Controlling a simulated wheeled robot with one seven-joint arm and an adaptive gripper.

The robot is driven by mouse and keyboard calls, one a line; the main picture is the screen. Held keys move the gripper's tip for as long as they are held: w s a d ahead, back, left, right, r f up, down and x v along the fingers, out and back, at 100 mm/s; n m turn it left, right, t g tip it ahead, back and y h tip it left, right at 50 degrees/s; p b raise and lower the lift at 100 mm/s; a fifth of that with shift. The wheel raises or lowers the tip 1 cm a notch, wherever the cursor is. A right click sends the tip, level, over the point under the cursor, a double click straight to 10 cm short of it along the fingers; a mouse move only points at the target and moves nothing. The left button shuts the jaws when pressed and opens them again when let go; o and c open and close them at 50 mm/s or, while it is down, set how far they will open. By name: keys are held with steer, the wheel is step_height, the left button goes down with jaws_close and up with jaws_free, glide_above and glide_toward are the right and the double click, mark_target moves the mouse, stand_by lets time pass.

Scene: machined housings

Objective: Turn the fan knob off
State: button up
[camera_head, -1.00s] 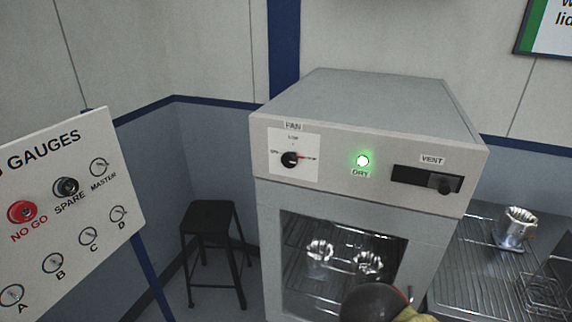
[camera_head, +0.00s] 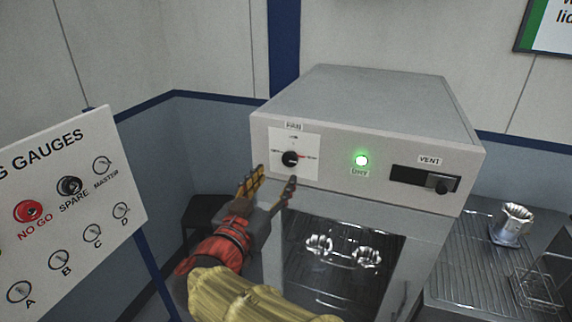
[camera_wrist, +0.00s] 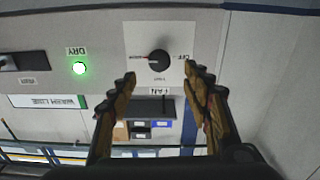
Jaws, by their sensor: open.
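The fan knob (camera_head: 290,159) is a round black dial on a white plate under the FAN label, on the front of a grey drying cabinet (camera_head: 370,95). A red mark shows on its right side, away from the OFF side at the left. In the wrist view the picture is upside down, and the knob (camera_wrist: 160,60) sits beyond and between the fingertips, with OFF at the right. My gripper (camera_head: 270,184) is open and empty, its fingers below and in front of the knob, apart from it. The wrist view shows both fingers of my gripper (camera_wrist: 160,80) spread.
A green DRY lamp (camera_head: 361,160) is lit right of the knob, with a VENT slider (camera_head: 425,180) farther right. Metal housings (camera_head: 367,256) stand behind the cabinet's glass. A gauge board (camera_head: 120,150) stands at the left, and a wire rack (camera_head: 470,250) lies at the right.

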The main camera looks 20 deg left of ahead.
mark_target(289, 161)
steer(key=w, duration=0.7)
steer(key=shift+w+d, duration=0.4)
steer(key=shift+c, duration=1.1)
steer(key=c, duration=0.9)
steer(key=shift+c, duration=0.2)
